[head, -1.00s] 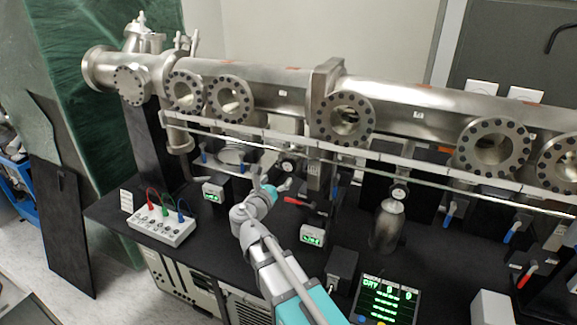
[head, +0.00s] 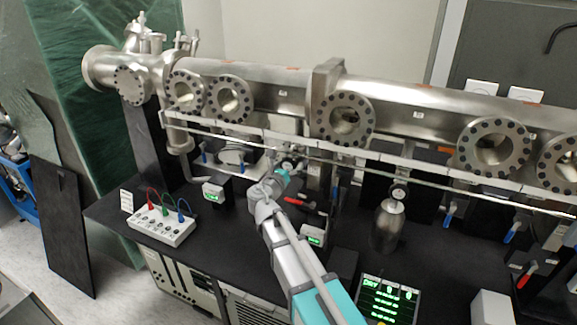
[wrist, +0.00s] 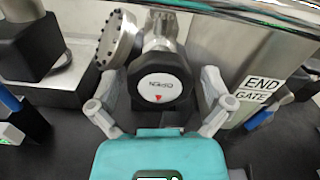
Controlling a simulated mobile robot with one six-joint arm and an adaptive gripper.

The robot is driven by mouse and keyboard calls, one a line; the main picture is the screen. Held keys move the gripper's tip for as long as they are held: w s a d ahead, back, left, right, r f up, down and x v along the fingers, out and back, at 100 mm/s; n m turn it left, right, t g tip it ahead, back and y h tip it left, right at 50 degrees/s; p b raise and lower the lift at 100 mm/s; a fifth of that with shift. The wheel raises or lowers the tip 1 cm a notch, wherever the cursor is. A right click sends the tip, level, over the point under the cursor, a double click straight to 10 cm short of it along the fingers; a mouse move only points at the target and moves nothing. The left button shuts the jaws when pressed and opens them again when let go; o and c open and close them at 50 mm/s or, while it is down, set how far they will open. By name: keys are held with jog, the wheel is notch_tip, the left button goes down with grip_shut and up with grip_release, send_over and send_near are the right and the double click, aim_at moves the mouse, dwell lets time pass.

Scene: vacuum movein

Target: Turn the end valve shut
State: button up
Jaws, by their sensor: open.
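The end valve's round knob (wrist: 160,83) is black with a white cap that reads OPEN, upside down, beside a small red mark. A sign reading END GATE (wrist: 262,88) hangs to its right in the wrist view. My gripper (wrist: 158,95) is open, one finger on each side of the knob. I cannot tell whether the fingers touch it. In the head view my gripper (head: 285,173) is below the long steel pipe, in front of the fittings there, and the knob is hard to make out.
The long steel pipe (head: 275,90) with flanged ports runs above my gripper, with a thin rail below it. A red lever (head: 294,201) is just right of my wrist. A white box with coloured cables (head: 162,225) stands left.

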jog(key=c, duration=1)
